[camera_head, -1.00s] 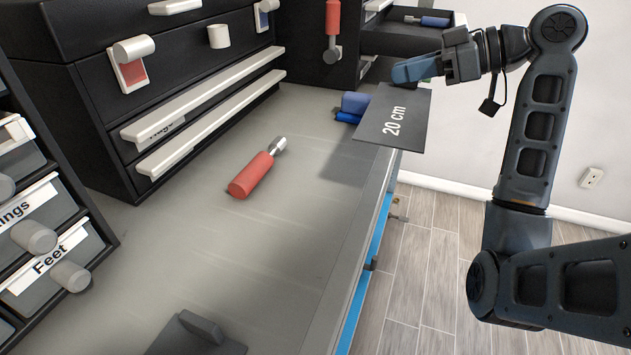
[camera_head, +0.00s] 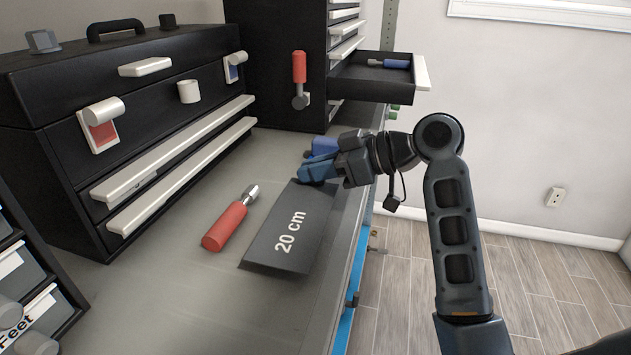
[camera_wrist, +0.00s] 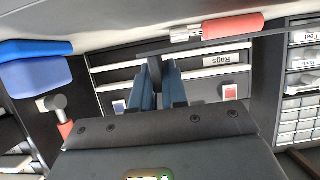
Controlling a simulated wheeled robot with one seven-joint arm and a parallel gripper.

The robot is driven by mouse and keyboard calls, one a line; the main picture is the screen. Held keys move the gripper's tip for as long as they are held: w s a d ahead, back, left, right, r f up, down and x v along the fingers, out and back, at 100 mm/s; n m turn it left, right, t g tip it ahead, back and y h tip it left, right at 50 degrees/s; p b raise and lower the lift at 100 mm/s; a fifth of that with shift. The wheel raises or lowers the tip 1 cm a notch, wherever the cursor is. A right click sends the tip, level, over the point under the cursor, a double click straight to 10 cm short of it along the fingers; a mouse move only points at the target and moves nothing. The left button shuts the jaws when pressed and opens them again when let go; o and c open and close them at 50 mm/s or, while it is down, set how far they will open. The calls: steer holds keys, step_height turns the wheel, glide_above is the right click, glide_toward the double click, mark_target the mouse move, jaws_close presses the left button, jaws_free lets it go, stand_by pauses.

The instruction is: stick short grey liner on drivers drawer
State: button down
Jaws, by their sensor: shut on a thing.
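The grey liner (camera_head: 290,232), a thin dark sheet marked "20 cm", is held at its far end by my gripper (camera_head: 318,170). It lies low over the bench top; I cannot tell whether it touches. In the wrist view my gripper's two blue fingers (camera_wrist: 158,92) are close together and the liner (camera_wrist: 225,43) shows nearly edge-on as a thin dark strip. An open black drawer (camera_head: 358,88) stands out of the tall cabinet at the back, with a blue-handled driver (camera_head: 392,64) inside. No label is readable on that drawer.
A red-handled tool (camera_head: 228,222) lies on the bench (camera_head: 190,285) left of the liner. A blue object (camera_head: 325,145) sits behind my gripper. A black toolbox (camera_head: 60,100) stands at left. A red-handled tool (camera_head: 299,68) hangs on the tall cabinet (camera_head: 265,60).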

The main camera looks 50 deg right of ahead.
mark_target(316, 184)
steer(key=shift+f, duration=1.55)
steer(key=c, duration=1.1)
jaws_free()
steer(key=shift+c, duration=0.2)
steer(key=shift+f, duration=0.25)
steer(key=v, duration=0.2)
steer(key=b+v, duration=0.1)
steer(key=v, duration=0.5)
steer(key=shift+w+d+r, duration=0.1)
steer(key=shift+w+d, duration=0.1)
steer(key=shift+d, duration=0.1)
